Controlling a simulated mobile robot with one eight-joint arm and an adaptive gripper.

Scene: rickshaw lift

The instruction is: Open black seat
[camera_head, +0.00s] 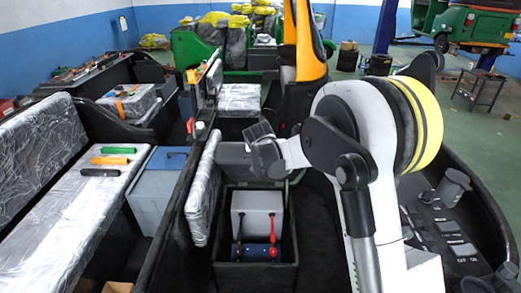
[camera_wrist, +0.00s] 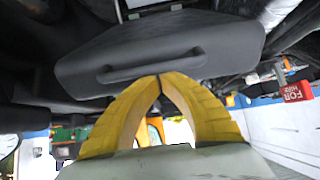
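In the wrist view, a black panel with a raised handle (camera_wrist: 152,67) fills the upper middle; it looks like the black seat's (camera_wrist: 215,38) underside. My gripper (camera_wrist: 160,80) has yellow fingers whose tips meet just below the handle; I see nothing clearly held between them. In the head view, a plastic-wrapped seat slab (camera_head: 203,190) stands nearly upright beside an open black compartment (camera_head: 255,276). My grey wrist reaches left to its upper edge; the fingers are hidden there. The compartment holds a grey box (camera_head: 257,212) with red and black leads and a blue part (camera_head: 255,251).
A wrapped bench (camera_head: 75,215) with green, orange and black-handled tools lies left, beside a blue-grey box (camera_head: 158,190). A dashboard (camera_head: 440,225) is at right. A red sign (camera_wrist: 296,92) shows in the wrist view.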

